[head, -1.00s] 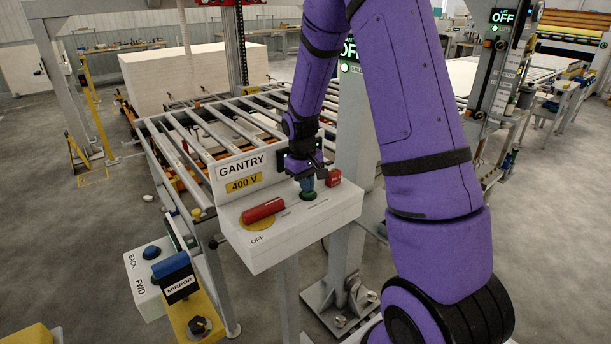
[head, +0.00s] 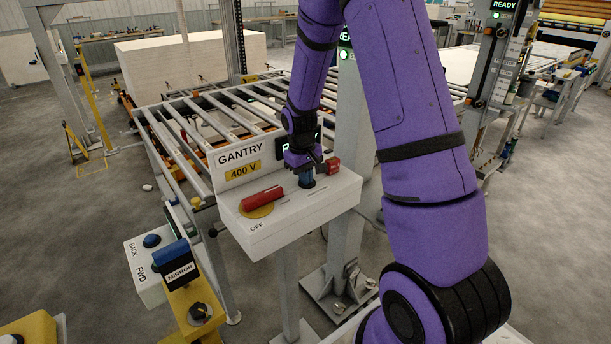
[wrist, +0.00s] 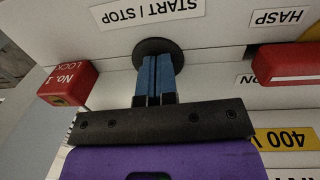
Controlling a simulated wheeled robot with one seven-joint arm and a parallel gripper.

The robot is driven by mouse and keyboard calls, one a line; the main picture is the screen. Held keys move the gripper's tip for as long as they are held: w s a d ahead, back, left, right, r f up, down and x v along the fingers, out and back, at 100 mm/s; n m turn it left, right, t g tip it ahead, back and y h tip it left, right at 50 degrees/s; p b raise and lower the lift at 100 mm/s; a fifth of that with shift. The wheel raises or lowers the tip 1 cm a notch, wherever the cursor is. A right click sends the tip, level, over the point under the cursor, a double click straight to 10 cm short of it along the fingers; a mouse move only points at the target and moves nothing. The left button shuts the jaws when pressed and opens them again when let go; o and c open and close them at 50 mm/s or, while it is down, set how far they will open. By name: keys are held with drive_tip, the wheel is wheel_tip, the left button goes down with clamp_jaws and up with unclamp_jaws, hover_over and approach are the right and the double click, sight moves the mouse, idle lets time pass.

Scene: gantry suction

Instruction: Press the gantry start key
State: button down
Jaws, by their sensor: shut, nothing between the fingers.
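The gantry start key is a round black button (wrist: 147,48) beside the START / STOP label (wrist: 147,12) on the white gantry box (head: 300,217). My gripper (head: 306,182) points down at it, with its blue fingers together and empty. In the wrist view the fingertips (wrist: 158,62) overlap the button and appear to touch it. The fingers hide part of the button, so I cannot tell how far it is pressed. The display behind my gripper is lit green and mostly hidden.
A red lock (head: 333,164) sits close right of my gripper. A red handle (head: 262,196) on a yellow disc (head: 258,210) lies to the left, beside an OFF label. The GANTRY 400 V plate (head: 241,161) stands behind. A READY sign (head: 504,5) glows at the upper right.

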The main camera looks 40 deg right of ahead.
wheel_tip(320, 180, up, 14)
drive_tip(key=a, duration=0.1)
drive_tip(key=shift+w, duration=0.25)
idle(1.6)
drive_tip(key=s+a+r+t, duration=0.3)
drive_tip(key=s+a+r, duration=0.4)
drive_tip(key=s+r, duration=0.6)
drive_tip(key=s+a+r+t, duration=0.1)
drive_tip(key=s+a, duration=0.1)
drive_tip(key=s, duration=0.5)
drive_tip(key=s+a+r+t+y, duration=0.1)
drive_tip(key=s+a, duration=0.1)
drive_tip(key=s, duration=0.6)
drive_tip(key=shift+a+t, duration=0.3)
